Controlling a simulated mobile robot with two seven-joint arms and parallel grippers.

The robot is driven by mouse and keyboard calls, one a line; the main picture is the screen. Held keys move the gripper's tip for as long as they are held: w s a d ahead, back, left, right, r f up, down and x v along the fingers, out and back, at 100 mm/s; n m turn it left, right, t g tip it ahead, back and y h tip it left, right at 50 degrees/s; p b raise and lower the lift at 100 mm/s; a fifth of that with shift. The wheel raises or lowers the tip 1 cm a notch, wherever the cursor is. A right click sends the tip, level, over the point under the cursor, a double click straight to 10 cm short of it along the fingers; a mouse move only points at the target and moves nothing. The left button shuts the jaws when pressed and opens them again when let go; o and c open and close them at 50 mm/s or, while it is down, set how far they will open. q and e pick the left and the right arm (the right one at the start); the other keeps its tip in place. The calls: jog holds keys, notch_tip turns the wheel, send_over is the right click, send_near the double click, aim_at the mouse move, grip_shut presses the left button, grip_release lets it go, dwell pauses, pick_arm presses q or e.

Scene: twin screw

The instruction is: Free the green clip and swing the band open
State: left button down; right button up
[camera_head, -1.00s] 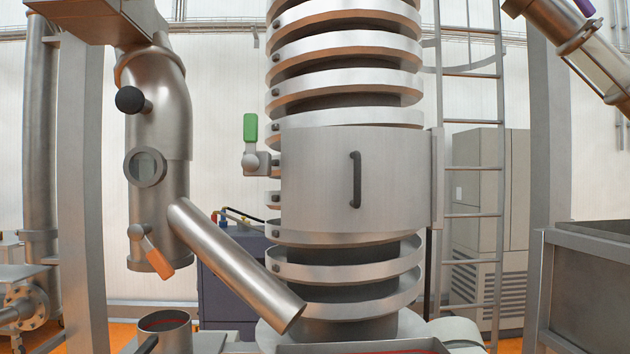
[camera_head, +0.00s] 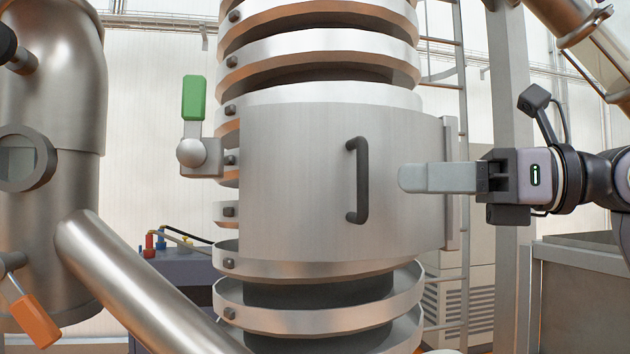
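The green clip (camera_head: 194,98) stands upright on a round metal pivot at the left edge of the band. The wide metal band (camera_head: 300,180) wraps the front of the column and lies flat against it. A dark vertical handle (camera_head: 361,180) sits on the band right of its middle. My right gripper (camera_head: 402,178) comes in from the right, its fingers pointing left in front of the band's right part, a little right of the handle. It appears apart from the handle and holds nothing visible. The fingers are seen edge-on, so their gap is hidden. My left gripper is not in view.
A thick slanted pipe (camera_head: 150,290) and a vertical pipe (camera_head: 60,90) with an orange lever (camera_head: 35,320) stand at the left. A hinge strip (camera_head: 450,185) runs along the band's right edge. A grey bin (camera_head: 580,290) stands at the lower right.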

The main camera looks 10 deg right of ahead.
aim_at(363, 214)
jog(key=x, duration=0.2)
jog(key=p+x, duration=0.1)
jog(key=x, duration=0.1)
jog(key=r+x, duration=0.1)
jog(key=x, duration=0.1)
jog(key=shift+w, duration=0.15)
jog(key=shift+w+a+f+p, duration=0.1)
jog(key=shift+w+a+p, duration=0.15)
jog(key=shift+a+p, duration=0.1)
grip_shut()
